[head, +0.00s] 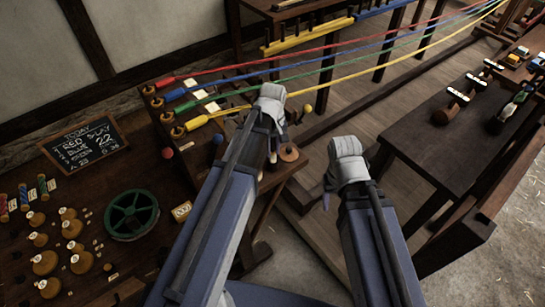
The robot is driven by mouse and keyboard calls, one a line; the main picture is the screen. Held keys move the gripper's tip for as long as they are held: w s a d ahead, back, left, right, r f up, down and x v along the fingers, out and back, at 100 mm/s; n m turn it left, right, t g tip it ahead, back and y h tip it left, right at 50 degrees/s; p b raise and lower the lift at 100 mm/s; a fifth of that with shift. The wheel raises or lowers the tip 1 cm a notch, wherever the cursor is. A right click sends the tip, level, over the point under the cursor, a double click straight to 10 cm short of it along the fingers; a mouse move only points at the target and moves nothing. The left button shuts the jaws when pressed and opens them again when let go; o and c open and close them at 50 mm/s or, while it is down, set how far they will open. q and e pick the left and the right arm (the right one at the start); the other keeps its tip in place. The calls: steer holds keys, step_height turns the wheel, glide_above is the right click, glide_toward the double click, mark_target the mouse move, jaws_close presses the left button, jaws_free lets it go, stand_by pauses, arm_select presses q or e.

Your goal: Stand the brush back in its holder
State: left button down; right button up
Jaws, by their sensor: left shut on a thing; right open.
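My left gripper (270,100) is shut at the near end of the colored ropes, over the right edge of the dark bench. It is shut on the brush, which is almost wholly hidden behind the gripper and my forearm. A round brown wooden piece with a small knob (289,153) stands just below and right of the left gripper; I cannot tell if it is the holder. My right gripper (346,150) is open and empty, to the right of the bench edge and apart from it.
Red, blue, green and yellow ropes (350,76) stretch from the bench to the upper right. A dark table (455,135) stands right; floor (345,108) shows between.

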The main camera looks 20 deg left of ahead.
mark_target(272, 150)
arm_select(q)
steer(key=shift+f+b, duration=1)
steer(key=shift+f, duration=0.4)
steer(key=shift+f, duration=0.15)
steer(key=c, duration=0.7)
jaws_free()
step_height(272, 150, up, 12)
steer(key=p, duration=1.2)
steer(key=shift+r, duration=0.25)
steer(key=s+d+m, duration=0.3)
steer(key=s+m, duration=0.1)
steer(key=s+d+m, duration=0.4)
steer(key=s, duration=0.1)
steer(key=s+d+m+y, duration=0.1)
steer(key=s+d+m, duration=0.2)
steer(key=s+m, duration=0.1)
steer(key=shift+s+d, duration=0.25)
steer(key=shift+s, duration=0.4)
